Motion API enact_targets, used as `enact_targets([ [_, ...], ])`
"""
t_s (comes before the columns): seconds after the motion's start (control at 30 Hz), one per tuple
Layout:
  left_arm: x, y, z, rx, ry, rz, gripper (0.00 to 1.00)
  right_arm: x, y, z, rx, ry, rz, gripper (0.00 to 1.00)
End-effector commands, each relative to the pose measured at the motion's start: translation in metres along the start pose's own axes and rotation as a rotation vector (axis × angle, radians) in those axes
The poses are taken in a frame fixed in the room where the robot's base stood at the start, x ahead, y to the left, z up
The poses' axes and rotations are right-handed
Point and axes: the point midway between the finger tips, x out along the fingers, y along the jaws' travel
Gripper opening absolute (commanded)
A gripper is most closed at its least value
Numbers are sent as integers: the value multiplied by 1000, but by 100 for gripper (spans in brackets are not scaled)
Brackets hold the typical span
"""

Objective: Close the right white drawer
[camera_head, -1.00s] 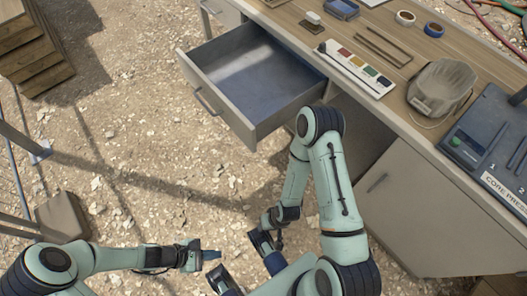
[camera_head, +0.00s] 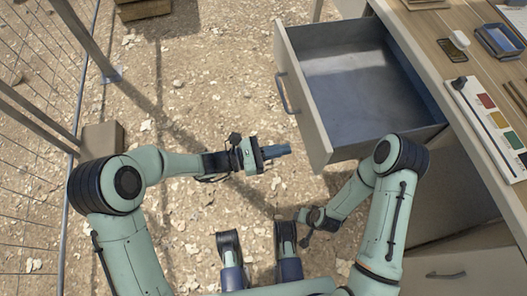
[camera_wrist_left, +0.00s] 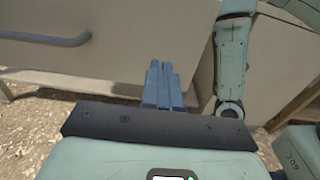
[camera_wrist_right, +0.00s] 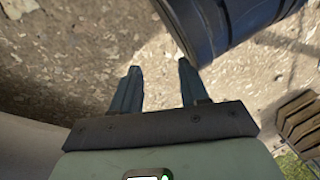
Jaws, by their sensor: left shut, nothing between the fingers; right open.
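The white drawer (camera_head: 303,88) is pulled far out from the desk, its grey-blue inside empty. Its front panel faces left and carries a dark bar handle (camera_head: 283,93). The handle also shows at the upper left of the left wrist view (camera_wrist_left: 48,39). My left gripper (camera_head: 287,151) is shut and empty, pointing at the near lower end of the front panel; I cannot tell whether it touches. Its closed fingers show in the left wrist view (camera_wrist_left: 161,68). My right gripper (camera_wrist_right: 158,72) is open and empty over the gravel; my right arm stands near the drawer's near side.
The desk top (camera_head: 444,50) holds a paint palette (camera_head: 490,118), a blue tray (camera_head: 498,42) and small items. A closed lower drawer or door (camera_head: 447,271) is at the bottom right. A wire fence (camera_head: 35,140) stands on the left. Gravel ground left of the drawer is open.

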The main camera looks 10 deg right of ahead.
Motion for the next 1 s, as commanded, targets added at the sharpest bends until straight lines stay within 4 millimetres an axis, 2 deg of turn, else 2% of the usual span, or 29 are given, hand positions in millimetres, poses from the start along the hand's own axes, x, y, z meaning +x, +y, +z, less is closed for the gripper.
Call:
enact_targets([
  [0.1,25,-1,-2,1,0,-4,0,8,8,9,8,-28,14,44],
  [0.3,51,0,-1,2,1,-1,0,15,17,22,18,-69,31,44],
  [0.5,59,0,-1,0,2,1,0,17,20,26,22,-81,37,44],
  [0.87,60,0,-1,0,2,0,0,17,20,26,22,-82,37,44],
  [1.0,70,0,-1,1,1,-1,0,18,21,27,22,-86,39,44],
])
